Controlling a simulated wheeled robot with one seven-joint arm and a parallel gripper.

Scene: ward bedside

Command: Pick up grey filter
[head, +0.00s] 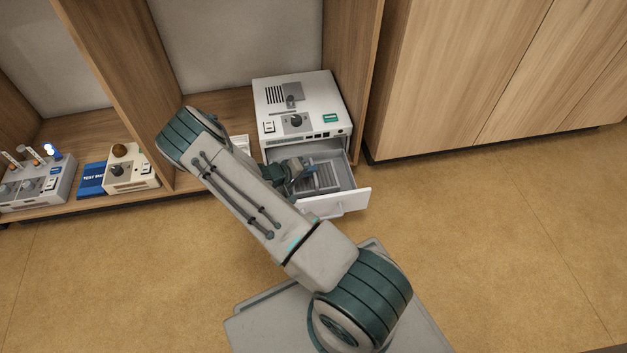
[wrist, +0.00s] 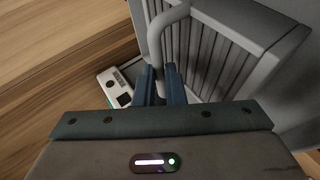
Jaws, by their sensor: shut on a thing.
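The grey filter (head: 326,176) is a slatted block in the open drawer (head: 350,200) of the white machine (head: 298,103). In the wrist view the filter (wrist: 215,50) fills the upper right, with ribs and a curved grey handle. My gripper (wrist: 160,78) has its two blue fingers on either side of the handle, shut on it. In the head view my gripper (head: 306,172) is over the left part of the drawer, and my arm hides part of it. I cannot tell whether the filter is raised from the drawer floor.
The machine stands in a wooden shelf bay, with an upright panel (head: 350,70) close on its right. On the left shelf are a beige device (head: 130,172), a blue booklet (head: 92,180) and a grey device with tubes (head: 38,187). The floor right of the drawer is clear.

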